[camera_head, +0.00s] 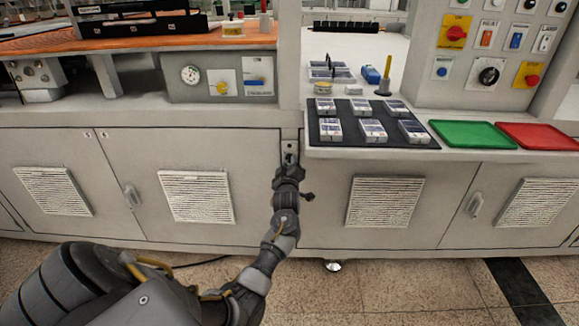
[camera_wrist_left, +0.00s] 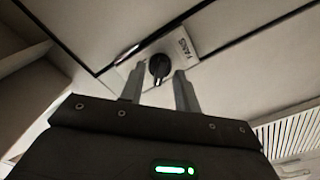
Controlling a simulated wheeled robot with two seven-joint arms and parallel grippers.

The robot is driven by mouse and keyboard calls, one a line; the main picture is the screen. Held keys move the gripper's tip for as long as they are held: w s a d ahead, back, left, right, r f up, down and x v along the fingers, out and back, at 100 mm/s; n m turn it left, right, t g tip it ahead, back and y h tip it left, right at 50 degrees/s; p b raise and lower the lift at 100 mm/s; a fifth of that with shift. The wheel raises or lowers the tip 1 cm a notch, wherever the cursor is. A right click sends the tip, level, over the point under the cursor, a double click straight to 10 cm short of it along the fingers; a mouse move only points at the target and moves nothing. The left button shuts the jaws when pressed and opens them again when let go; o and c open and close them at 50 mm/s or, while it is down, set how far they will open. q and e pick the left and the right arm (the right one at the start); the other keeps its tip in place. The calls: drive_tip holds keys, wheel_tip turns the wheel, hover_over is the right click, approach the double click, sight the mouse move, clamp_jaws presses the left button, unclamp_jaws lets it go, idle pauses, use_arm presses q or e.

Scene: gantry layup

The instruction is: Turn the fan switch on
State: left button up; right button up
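The fan switch is a black rotary knob (camera_wrist_left: 160,66) on a pale plate marked "FANS" (camera_wrist_left: 181,45) in the left wrist view. In the head view, its narrow plate (camera_head: 290,147) is on the cabinet front between two door panels. My left gripper (camera_wrist_left: 160,74) points at the knob, with one finger on each side of it. The fingers are apart, and I cannot tell whether either touches the knob. In the head view, my left gripper (camera_head: 289,166) is just below the plate and hides part of it. My right gripper is in neither view.
The worktop's front edge, with a black mat (camera_head: 328,146) of small boxes, juts out at the right above the gripper. Green (camera_head: 471,134) and red (camera_head: 540,136) trays lie farther right. Vented cabinet doors flank the gripper. The floor in front is clear.

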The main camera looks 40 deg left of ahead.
use_arm(q)
drive_tip(key=shift+w+a, duration=0.1)
clamp_jaws()
